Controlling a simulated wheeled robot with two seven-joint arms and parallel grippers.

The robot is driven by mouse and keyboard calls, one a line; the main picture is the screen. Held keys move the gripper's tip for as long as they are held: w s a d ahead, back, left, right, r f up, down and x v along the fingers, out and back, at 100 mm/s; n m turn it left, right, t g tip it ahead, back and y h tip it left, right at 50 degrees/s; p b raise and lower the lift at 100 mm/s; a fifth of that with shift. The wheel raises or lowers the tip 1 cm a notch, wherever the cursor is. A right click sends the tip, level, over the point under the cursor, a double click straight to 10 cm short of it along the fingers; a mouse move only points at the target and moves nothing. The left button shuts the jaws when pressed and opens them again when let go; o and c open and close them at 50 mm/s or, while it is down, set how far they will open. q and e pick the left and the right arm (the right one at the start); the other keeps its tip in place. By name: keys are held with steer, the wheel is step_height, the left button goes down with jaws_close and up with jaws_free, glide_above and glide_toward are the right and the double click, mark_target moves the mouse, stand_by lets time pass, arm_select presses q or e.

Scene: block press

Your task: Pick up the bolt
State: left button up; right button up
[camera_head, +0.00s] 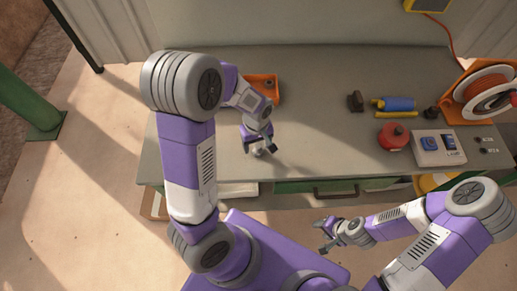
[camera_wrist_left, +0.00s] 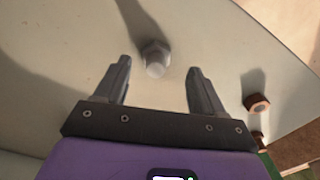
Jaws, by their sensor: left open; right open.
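In the left wrist view a grey bolt (camera_wrist_left: 155,58) with a hexagonal head stands on the pale tabletop and casts a long dark shadow. My left gripper (camera_wrist_left: 158,66) is open, and the bolt shows in the gap between its fingertips, with no contact visible. In the head view the left gripper (camera_head: 259,150) is low over the front left part of the table, and I cannot clearly make out the bolt beneath it. My right gripper (camera_head: 326,234) is open and empty, in front of the table's front edge.
A rusty hex nut (camera_wrist_left: 257,103) lies right of the left gripper, near the table edge. An orange bin (camera_head: 263,86) is behind the left gripper. A blue cylinder (camera_head: 398,104), a red round object (camera_head: 394,136), a switch box (camera_head: 438,147) and a cable reel (camera_head: 487,88) stand right.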

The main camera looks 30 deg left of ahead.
mark_target(258, 146)
arm_select(q)
steer(key=f, duration=0.3)
steer(key=shift+w+f, duration=0.25)
steer(key=shift+f, duration=0.1)
steer(key=c, duration=1.1)
